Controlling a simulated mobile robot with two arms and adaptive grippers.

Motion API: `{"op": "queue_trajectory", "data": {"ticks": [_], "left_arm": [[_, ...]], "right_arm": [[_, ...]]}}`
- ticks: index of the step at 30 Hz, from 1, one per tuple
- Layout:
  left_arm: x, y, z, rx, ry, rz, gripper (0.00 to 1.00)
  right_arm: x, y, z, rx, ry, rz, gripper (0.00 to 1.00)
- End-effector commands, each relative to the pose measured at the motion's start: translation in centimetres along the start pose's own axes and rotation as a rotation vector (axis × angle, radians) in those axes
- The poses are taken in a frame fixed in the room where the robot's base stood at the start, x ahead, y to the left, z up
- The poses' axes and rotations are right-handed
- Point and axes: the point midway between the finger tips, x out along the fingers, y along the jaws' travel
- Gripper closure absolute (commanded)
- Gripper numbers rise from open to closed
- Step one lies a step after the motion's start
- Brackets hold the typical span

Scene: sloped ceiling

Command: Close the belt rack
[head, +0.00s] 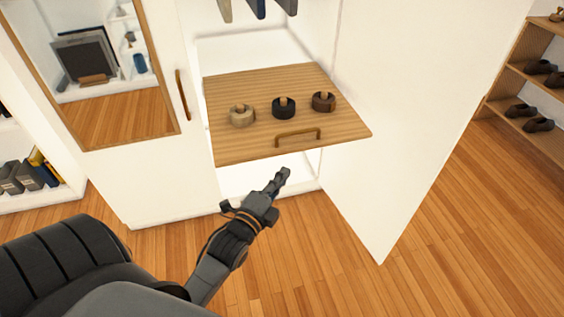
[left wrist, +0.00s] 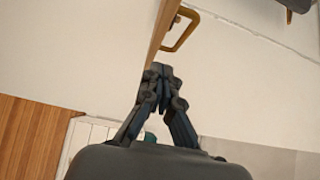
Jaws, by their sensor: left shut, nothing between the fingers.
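The belt rack (head: 225,147) is a light wooden board pulled out of an open white wardrobe. Three rolled belts sit on it: a beige one (head: 242,116), a black one (head: 284,107) and a brown one (head: 323,101). A brass-coloured handle (head: 298,137) is near its front edge. My left gripper (head: 283,174) is shut and empty, just in front of and below the handle in the head view. In the left wrist view, the shut fingertips (left wrist: 160,72) are close to the board's edge (left wrist: 164,28) and the handle (left wrist: 181,30); I cannot tell if they touch. My right gripper is not in view.
An open white wardrobe door (head: 400,130) stands to the right of the rack. A mirrored door (head: 95,65) is at the left. Garments (head: 257,8) hang above the rack. A shoe shelf (head: 510,85) stands far right. The wooden floor (head: 320,265) in front is clear.

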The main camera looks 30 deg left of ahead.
Motion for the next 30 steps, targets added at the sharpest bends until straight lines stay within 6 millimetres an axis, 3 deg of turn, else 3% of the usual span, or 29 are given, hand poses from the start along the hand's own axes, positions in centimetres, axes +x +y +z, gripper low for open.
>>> {"op": "queue_trajectory", "data": {"ticks": [3,9,30], "left_arm": [[2.5,0.0,0.0,-0.001,0.000,-0.003,1.00],[4.4,0.1,2.1,0.003,0.001,0.000,1.00],[5.6,0.0,3.4,0.001,0.000,0.000,1.00]], "right_arm": [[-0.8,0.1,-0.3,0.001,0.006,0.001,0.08],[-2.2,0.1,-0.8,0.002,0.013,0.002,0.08],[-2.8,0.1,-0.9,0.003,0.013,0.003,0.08]]}}
